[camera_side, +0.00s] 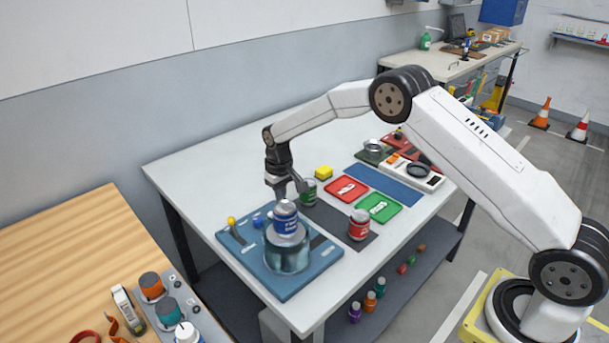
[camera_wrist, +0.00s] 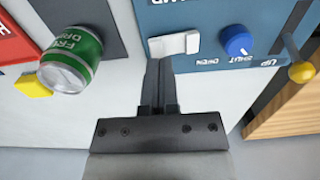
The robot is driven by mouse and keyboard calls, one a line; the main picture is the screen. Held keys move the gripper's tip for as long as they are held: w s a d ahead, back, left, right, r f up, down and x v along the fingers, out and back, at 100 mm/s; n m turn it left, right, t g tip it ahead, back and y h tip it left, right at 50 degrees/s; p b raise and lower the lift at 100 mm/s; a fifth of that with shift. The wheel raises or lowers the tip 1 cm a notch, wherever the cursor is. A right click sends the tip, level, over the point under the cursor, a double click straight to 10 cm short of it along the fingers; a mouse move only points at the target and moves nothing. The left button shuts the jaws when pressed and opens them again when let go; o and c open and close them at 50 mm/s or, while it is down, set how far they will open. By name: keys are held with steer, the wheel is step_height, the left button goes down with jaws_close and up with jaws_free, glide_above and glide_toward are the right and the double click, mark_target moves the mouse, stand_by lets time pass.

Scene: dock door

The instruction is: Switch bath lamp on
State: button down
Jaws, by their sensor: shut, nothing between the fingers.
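The lamp switch (camera_wrist: 175,44) is a white rocker on the blue bath panel (camera_wrist: 212,15), below partly cut-off lettering in the wrist view. I cannot tell which way it is set. My gripper (camera_wrist: 160,66) is shut and empty, its fingertips just below the switch in that view; a touch cannot be made out. In the side view my gripper (camera_side: 283,190) points down at the panel's back edge, behind a blue-labelled can (camera_side: 286,218). That can is at the top of the round metal bath (camera_side: 287,254). The switch is not distinguishable in the side view.
A blue knob (camera_wrist: 237,42) and a yellow-tipped lever (camera_wrist: 302,72) sit right of the switch in the wrist view. A green can (camera_wrist: 72,60) and yellow block (camera_wrist: 33,85) are at left. A red can (camera_side: 359,225) stands on the dark mat.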

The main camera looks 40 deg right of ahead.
steer(key=shift+f, duration=0.95)
stand_by(0.9)
steer(key=shift+r, duration=3.5)
steer(key=shift+s, duration=0.1)
steer(key=shift+s+r, duration=0.3)
steer(key=shift+s, duration=0.05)
steer(key=s+r+t, duration=0.1)
steer(key=s, duration=1.3)
steer(key=s+r+t, duration=0.1)
steer(key=s+r, duration=0.1)
steer(key=s, duration=1.3)
steer(key=shift+d+r+t, duration=0.15)
steer(key=shift+r+t, duration=0.15)
